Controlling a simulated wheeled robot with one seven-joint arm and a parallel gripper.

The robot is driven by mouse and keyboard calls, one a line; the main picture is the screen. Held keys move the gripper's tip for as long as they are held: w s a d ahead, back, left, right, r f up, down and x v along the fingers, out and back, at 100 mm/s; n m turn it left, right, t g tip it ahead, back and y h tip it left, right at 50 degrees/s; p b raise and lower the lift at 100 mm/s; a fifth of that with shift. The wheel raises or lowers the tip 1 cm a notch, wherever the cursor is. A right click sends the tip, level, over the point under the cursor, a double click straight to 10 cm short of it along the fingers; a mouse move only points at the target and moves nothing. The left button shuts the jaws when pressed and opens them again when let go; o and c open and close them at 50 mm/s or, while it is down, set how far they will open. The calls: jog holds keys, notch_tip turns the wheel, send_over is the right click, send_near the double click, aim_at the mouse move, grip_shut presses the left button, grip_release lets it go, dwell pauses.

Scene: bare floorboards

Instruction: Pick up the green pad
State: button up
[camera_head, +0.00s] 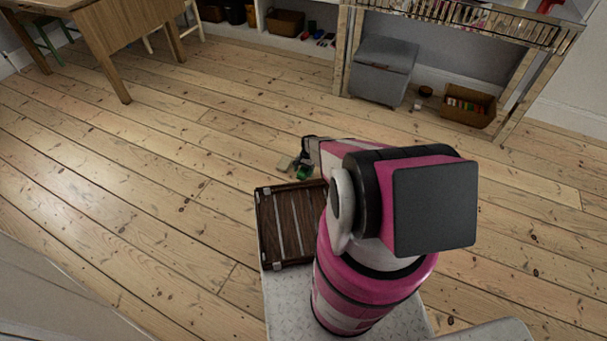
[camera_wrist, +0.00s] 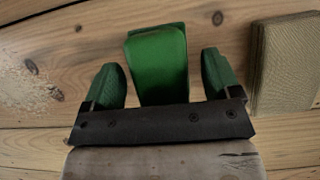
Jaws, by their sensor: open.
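The green pad (camera_wrist: 157,52) lies on the floorboards in the wrist view, between the fingers of my gripper (camera_wrist: 162,70). The fingers have green tips and are open, with a gap to the pad on each side. The pad's near end is hidden behind the dark gripper bar. In the head view my gripper (camera_head: 301,168) is low over the floor beyond the crate, partly hidden by my arm. A small green patch shows there, but I cannot tell pad from fingertip.
A brown slatted crate (camera_head: 277,226) sits on my base. A grey box seat (camera_head: 384,70), a basket (camera_head: 467,107) and a wooden table (camera_head: 107,37) stand farther back.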

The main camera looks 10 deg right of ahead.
aim_at(302, 173)
jog(key=c, duration=1)
jog(key=shift+c, duration=0.2)
jog(key=shift+r, duration=0.15)
jog(key=shift+r, duration=0.9)
jog(key=shift+s+r, duration=0.25)
jog(key=shift+r, duration=0.95)
jog(key=s+a+r, duration=0.3)
jog(key=s+r, duration=0.3)
jog(key=s, duration=0.4)
jog(key=shift+s+r, duration=0.25)
jog(key=shift+s, duration=0.15)
